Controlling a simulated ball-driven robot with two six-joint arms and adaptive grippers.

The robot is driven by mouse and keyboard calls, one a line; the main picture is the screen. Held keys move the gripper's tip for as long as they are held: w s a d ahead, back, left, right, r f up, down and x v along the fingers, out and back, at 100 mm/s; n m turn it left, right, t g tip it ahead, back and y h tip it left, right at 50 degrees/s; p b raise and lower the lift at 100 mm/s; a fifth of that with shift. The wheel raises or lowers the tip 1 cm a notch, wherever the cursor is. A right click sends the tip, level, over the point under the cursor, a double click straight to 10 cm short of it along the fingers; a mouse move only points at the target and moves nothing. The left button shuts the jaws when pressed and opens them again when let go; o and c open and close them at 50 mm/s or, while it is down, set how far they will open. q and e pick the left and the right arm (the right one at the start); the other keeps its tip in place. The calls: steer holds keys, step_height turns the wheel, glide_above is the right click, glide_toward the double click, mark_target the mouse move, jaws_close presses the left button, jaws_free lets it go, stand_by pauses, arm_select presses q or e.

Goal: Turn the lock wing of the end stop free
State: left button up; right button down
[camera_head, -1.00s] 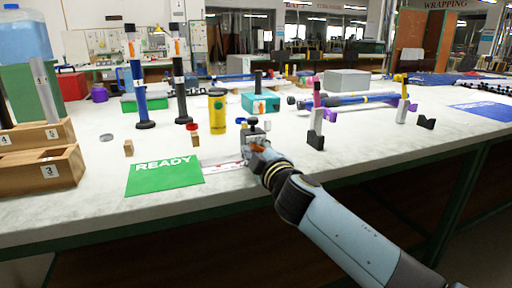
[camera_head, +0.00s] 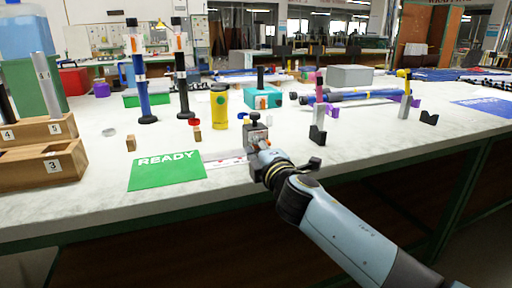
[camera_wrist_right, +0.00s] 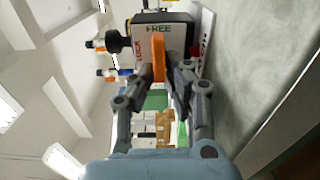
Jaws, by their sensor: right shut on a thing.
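The end stop (camera_head: 256,133) is a grey block with a black knob on top, at the end of a white scale strip (camera_head: 222,162) beside the green READY mat. In the right wrist view the end stop (camera_wrist_right: 185,42) shows LOCK and FREE lettering. Its orange lock wing (camera_wrist_right: 158,58) lies in line with the FREE lettering, away from LOCK. My right gripper (camera_wrist_right: 163,86) is shut on the wing, a finger on each side. In the head view the right gripper (camera_head: 260,157) is against the block and hides most of the wing. My left gripper is not in view.
The READY mat (camera_head: 167,170) lies left of the stop. Wooden trays (camera_head: 40,168) are at far left. The table's front edge is close.

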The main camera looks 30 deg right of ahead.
steer(key=shift+f, duration=0.1)
steer(key=c, duration=1.4)
jaws_free()
steer(key=v, duration=1.2)
steer(key=shift+s, duration=0.1)
steer(key=s+d+f+m+g+y, duration=0.1)
steer(key=s+f+m+g, duration=0.45)
steer(key=f, duration=1.15)
steer(key=s+f+n+g+y, duration=0.1)
steer(key=s+f+g, duration=0.2)
steer(key=s+f, duration=0.95)
steer(key=s+f+m+g, duration=0.2)
steer(key=s+f+m, duration=0.1)
steer(key=s+f, duration=0.4)
steer(key=s+f+m+g+y, duration=0.1)
steer(key=s+f+m+g, duration=0.2)
steer(key=s+f, duration=0.4)
steer(key=s+a+f+m+g, duration=0.1)
steer(key=s+f+m+g, duration=0.2)
steer(key=s+f, duration=0.4)
steer(key=shift+s+a+f+m+g+y, duration=0.15)
steer(key=shift+s+m, duration=0.3)
steer(key=shift+s, duration=1.45)
steer(key=shift+s+f+m+g+y, duration=0.15)
steer(key=shift+s+m, duration=0.25)
steer(key=shift+s, duration=1.55)
